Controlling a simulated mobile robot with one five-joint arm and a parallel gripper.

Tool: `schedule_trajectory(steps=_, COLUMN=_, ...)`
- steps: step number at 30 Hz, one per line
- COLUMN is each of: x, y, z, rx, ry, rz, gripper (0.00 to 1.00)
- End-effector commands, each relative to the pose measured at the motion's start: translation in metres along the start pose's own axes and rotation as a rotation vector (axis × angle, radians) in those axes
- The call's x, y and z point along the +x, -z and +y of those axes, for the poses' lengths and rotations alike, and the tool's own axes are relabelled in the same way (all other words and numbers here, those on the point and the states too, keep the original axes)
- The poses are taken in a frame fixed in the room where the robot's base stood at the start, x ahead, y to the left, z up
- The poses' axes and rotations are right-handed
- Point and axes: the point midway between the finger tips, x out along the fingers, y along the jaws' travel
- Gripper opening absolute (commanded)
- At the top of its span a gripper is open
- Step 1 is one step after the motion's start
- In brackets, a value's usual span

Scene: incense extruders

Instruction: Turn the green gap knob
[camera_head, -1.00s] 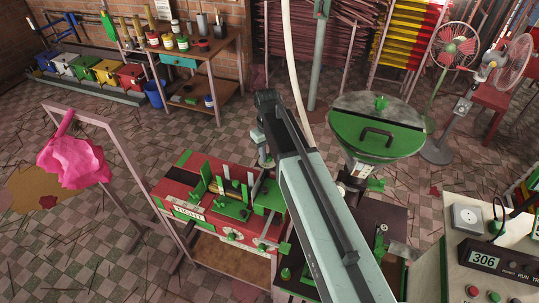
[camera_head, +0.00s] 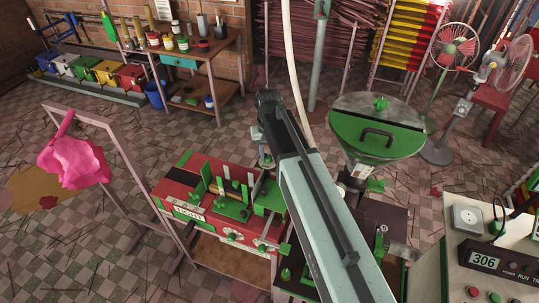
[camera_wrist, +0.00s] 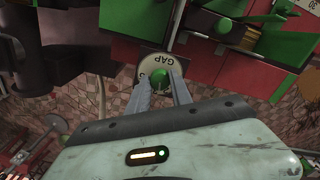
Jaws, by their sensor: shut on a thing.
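The green gap knob (camera_wrist: 161,86) sits on a round pale dial marked GAP (camera_wrist: 160,66), on the red machine's front, in the wrist view. My gripper (camera_wrist: 160,88) has one grey finger on each side of the knob and is shut on it. The fingers hide part of the dial's lower edge. In the head view the red and green machine (camera_head: 172,187) stands left of my arm. A small plate (camera_head: 188,212) on its front seems to read TIGHT.
A green-lidded hopper (camera_head: 378,125) stands right of my arm. A control box with a 306 display (camera_head: 484,261) is at the lower right. A frame with pink cloth (camera_head: 75,160) stands left. Open tiled floor lies beyond the machine.

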Motion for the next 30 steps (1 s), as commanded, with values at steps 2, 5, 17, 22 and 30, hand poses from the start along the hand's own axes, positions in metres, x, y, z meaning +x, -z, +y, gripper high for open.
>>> schedule_trajectory(steps=2, x=0.0001, y=-0.0004, z=-0.0002, rx=0.045, ry=0.001, rz=-0.001, gripper=0.0)
schedule_trajectory(steps=5, x=0.0001, y=-0.0004, z=-0.0001, rx=0.095, ry=0.001, rz=-0.001, gripper=0.0)
schedule_trajectory(steps=17, x=0.0001, y=-0.0004, z=0.0004, rx=0.184, ry=0.002, rz=-0.001, gripper=0.0)
schedule_trajectory(steps=22, x=0.0001, y=-0.0004, z=0.0007, rx=0.186, ry=0.002, rz=-0.001, gripper=0.0)
schedule_trajectory(steps=30, x=0.0001, y=-0.0003, z=0.001, rx=0.186, ry=0.001, rz=-0.001, gripper=0.48)
